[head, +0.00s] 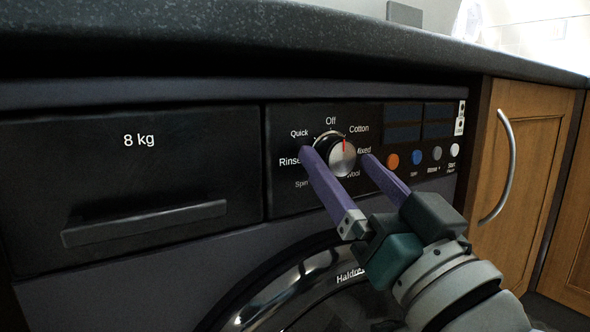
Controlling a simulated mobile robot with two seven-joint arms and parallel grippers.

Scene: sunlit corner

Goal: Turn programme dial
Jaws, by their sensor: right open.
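The programme dial (341,156) is a round silver knob with a black surround on the dark panel of the washing machine. Its red mark points up, between the printed words Off and Cotton. Other labels around it read Quick, Rinse, Spin, Wool and a partly hidden Mixed. My right gripper (336,152) comes in from the lower right with its two purple fingers open, one on the left of the dial and one on the right. I cannot tell whether either finger touches the dial. My left gripper is not in view.
Orange, blue, grey and white buttons (392,161) sit right of the dial under dark displays. The detergent drawer (145,225) is shut at the left. The round door (290,290) is below. A dark worktop (250,35) overhangs the panel. A wooden cupboard (525,170) stands right.

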